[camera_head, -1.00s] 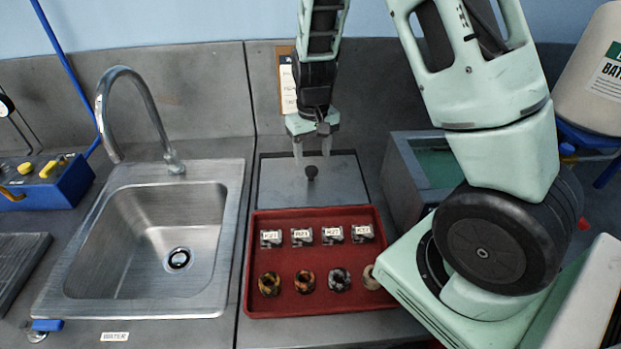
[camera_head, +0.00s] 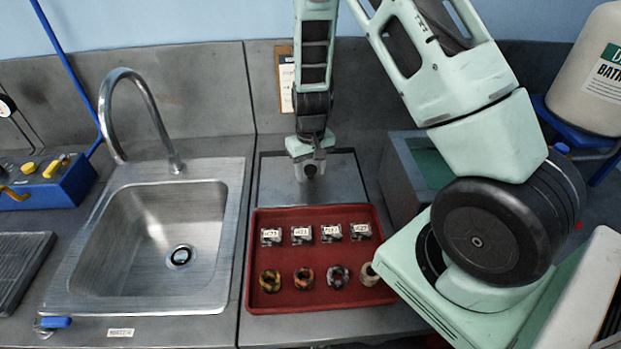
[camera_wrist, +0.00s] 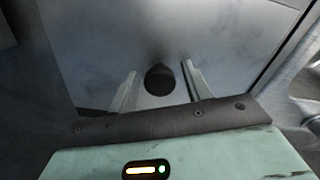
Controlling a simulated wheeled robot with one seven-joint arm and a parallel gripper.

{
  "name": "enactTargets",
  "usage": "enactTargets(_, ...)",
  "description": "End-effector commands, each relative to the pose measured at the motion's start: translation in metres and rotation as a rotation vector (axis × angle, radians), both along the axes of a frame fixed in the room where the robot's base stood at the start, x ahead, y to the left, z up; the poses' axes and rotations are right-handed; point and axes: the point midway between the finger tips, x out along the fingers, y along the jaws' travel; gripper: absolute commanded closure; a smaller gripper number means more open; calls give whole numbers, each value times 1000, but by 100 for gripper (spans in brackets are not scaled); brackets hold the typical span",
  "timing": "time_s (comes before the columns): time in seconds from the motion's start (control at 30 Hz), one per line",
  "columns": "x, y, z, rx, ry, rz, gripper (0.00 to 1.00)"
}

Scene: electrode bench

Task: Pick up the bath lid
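The bath lid (camera_head: 340,188) is a flat grey metal plate with a small black knob. It lies flat on the bench behind the red tray. In the wrist view the lid (camera_wrist: 100,70) fills most of the picture, and its dark knob (camera_wrist: 159,79) sits between my two fingers. My gripper (camera_head: 311,172) points down over the middle of the lid, with its fingertips at the knob. In the wrist view my gripper (camera_wrist: 160,88) is open, with a gap between each finger and the knob. The knob's lower part is hidden.
A red tray (camera_head: 252,262) with several small labelled blocks and rings lies in front of the lid. A sink (camera_head: 150,235) with a tall faucet is at left. A grey open bath (camera_head: 395,180) with green inside stands at right, partly behind my arm. A clipboard leans at the back.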

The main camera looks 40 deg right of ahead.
Motion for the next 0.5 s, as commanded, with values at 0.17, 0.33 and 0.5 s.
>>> enactTargets(0.17,0,0,0,0,0,0,100)
enactTargets(0.33,0,0,1,0,-1,0,100)
enactTargets(0.5,1,0,4,0,-2,1,100)
